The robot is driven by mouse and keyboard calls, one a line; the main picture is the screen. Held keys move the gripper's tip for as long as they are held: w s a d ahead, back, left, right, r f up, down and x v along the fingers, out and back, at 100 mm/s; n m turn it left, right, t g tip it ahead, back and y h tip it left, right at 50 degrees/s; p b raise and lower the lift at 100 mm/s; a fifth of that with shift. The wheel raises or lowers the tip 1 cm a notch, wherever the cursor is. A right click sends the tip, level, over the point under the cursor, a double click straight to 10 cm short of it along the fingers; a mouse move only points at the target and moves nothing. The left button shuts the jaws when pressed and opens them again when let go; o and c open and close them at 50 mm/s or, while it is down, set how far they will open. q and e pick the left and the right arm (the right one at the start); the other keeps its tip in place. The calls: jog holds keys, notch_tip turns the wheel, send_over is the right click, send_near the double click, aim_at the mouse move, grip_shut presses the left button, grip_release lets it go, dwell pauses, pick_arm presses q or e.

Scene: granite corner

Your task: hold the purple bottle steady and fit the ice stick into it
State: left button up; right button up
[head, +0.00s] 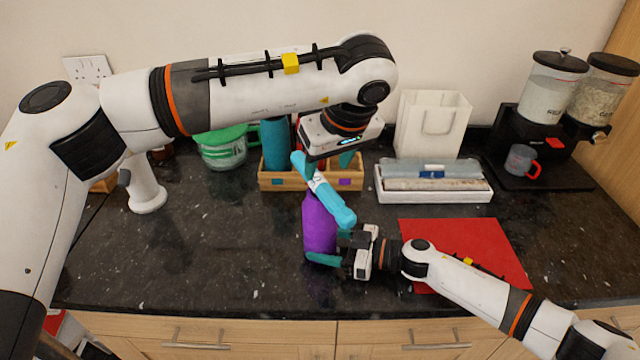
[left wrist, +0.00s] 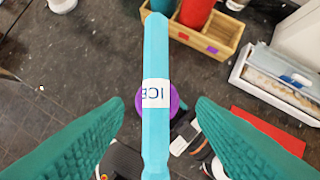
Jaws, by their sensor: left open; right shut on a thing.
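The purple bottle (head: 318,225) stands upright near the counter's middle. My right gripper (head: 325,249) is shut around its lower part, with a teal finger showing in front of it. The ice stick (head: 334,203), a light-blue bar with a white ICE label, slants across the bottle's top in the head view. In the left wrist view the stick (left wrist: 155,60) runs lengthwise between the fingers of my open left gripper (left wrist: 160,108), with a gap on each side. The bottle (left wrist: 175,103) shows beneath it. The bottle's mouth is hidden. I cannot tell what supports the stick.
A wooden caddy (head: 290,184) with bottles stands behind. A white tray (head: 435,196) with wrapped rolls is right of it. A red mat (head: 480,240) lies under my right arm. A dispenser stand (head: 545,165) with a mug (head: 519,160) is far right. The front-left counter is clear.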

aim_at(321, 181)
pick_arm(q)
jog(key=x, duration=0.5)
jog(key=shift+s+a+f, duration=0.1)
jog(key=shift+s, duration=0.15)
grip_shut()
